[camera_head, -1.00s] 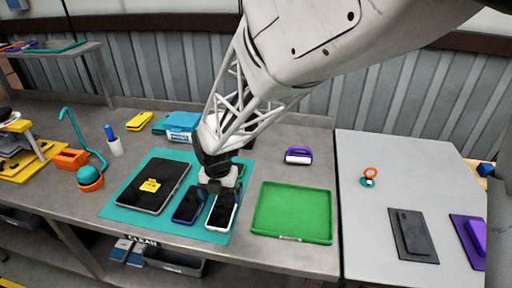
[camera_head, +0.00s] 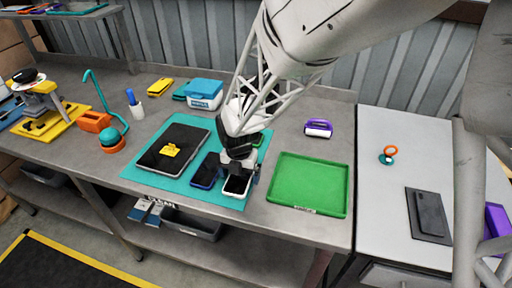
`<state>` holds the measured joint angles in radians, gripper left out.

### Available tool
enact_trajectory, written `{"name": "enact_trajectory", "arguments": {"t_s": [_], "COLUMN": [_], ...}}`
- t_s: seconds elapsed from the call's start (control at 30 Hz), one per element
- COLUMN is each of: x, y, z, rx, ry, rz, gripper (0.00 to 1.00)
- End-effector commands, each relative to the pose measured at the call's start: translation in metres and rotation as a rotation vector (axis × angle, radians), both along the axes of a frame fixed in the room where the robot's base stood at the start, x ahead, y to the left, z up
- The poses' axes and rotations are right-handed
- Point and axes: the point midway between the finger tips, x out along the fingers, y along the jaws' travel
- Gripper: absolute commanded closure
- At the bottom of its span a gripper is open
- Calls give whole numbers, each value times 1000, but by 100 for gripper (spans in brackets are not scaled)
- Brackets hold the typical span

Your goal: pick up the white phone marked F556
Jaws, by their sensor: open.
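A white-framed phone (camera_head: 237,187) with a dark screen lies on the teal mat (camera_head: 140,178). No F556 mark can be read at this size. My gripper (camera_head: 240,177) is open and stands low over this phone's upper part, hiding some of it. I cannot tell whether the fingers touch it. A phone with a blue edge (camera_head: 206,171) lies just left of it. A green item (camera_head: 257,140) shows partly behind my gripper.
A black tablet (camera_head: 160,155) with a yellow note (camera_head: 171,150) lies on the mat's left. A green tray (camera_head: 309,185) is to the right. A purple-handled item (camera_head: 318,128) and a blue-lidded box (camera_head: 205,93) stand behind. An orange-and-teal item (camera_head: 110,140) stands left.

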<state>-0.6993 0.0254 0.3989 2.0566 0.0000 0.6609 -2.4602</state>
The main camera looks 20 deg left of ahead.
Motion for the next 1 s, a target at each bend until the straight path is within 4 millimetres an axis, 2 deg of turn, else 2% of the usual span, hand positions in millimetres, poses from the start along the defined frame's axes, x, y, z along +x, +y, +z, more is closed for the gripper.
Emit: {"name": "enact_trajectory", "arguments": {"t_s": [0.27, 0.6, 0.63, 1.0], "x": [0, 0, 0, 0], "y": [0, 0, 0, 0], "z": [0, 0, 1, 4], "rx": [0, 0, 0, 1], "ry": [0, 0, 0, -1], "rz": [0, 0, 0, 0], "gripper": [0, 51, 53, 53]}}
